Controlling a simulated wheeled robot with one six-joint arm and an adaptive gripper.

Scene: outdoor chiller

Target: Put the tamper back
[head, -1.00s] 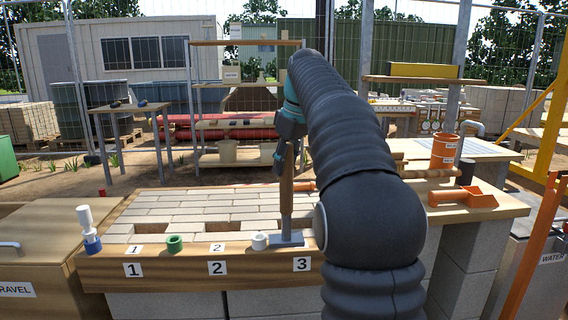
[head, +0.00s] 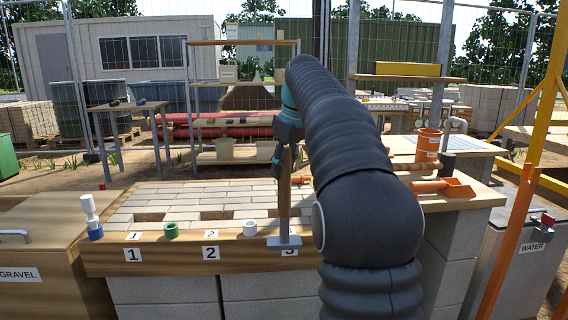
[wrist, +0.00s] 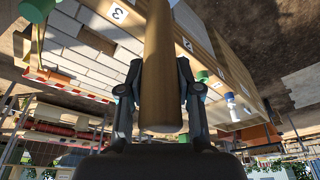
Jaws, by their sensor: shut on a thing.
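The tamper has a long wooden handle (head: 284,185) and a flat grey foot (head: 284,242). My gripper (head: 286,148) is shut on the handle near its top, and the tamper hangs nearly upright. In the head view the foot overlaps the bench's front edge and partly hides the large 3 label; I cannot tell whether it touches the bench. In the wrist view the handle (wrist: 160,70) runs between the two fingers of my gripper (wrist: 160,95). The paved bed (head: 200,205) with open gaps lies behind and left of the foot.
A white ring (head: 250,228), a green ring (head: 171,230) and a white-and-blue item (head: 92,222) stand along the bench's front edge (head: 180,257). An orange scoop (head: 452,188) and an orange pipe piece (head: 428,145) are at the right. A gravel bin (head: 50,245) stands left.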

